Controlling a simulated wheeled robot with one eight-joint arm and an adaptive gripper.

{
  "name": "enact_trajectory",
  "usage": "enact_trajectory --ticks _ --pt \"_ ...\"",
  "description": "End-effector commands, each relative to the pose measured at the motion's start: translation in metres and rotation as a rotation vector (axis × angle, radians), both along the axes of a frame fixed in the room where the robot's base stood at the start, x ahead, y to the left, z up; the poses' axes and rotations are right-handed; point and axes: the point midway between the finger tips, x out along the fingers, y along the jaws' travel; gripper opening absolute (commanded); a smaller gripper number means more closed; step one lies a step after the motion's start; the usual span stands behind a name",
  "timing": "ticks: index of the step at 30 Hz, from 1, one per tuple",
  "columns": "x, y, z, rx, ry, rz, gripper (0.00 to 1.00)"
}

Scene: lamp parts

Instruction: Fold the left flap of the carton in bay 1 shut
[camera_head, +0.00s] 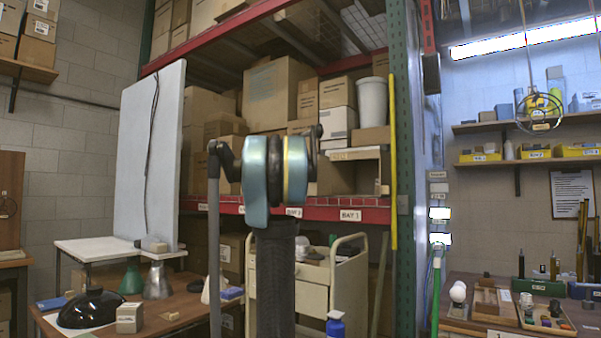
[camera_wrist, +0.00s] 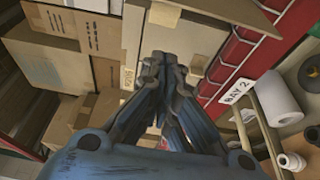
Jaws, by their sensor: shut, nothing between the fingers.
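My gripper (camera_wrist: 166,66) is shut and empty in the wrist view, its fingertips over a pale cardboard carton (camera_wrist: 203,37). A small label (camera_wrist: 127,77) sits along a cardboard edge left of the fingers. In the head view, an open carton (camera_head: 368,177) stands on the rack shelf, with a pale labelled flap (camera_head: 357,153) across its top front. A plate below it appears to read bay 1 (camera_head: 350,215). My arm covers the shelf to its left, and my gripper cannot be made out there. I cannot tell whether the fingertips touch the carton or which flap is left.
Stacked brown boxes (camera_wrist: 66,65) crowd the fingers' left side. The red shelf beam (camera_wrist: 226,62) with a BAY 2 plate (camera_wrist: 238,90) runs at right. A yellow pole (camera_head: 393,165) stands before the green upright. A cream cart (camera_head: 300,290) stands below the shelf.

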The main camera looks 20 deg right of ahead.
Motion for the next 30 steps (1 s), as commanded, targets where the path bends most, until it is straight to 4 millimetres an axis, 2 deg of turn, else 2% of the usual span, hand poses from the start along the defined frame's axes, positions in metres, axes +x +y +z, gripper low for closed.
enact_trajectory --ticks 6,14,20,30 --pt "-0.027 0.02 0.0 0.0 0.0 -0.001 0.0" --pt "-0.045 0.035 0.0 0.0 0.0 -0.001 0.0" --pt "-0.049 0.039 0.001 -0.052 0.044 -0.016 0.45" --pt "-0.055 0.048 0.006 -0.453 0.434 -0.127 0.47"
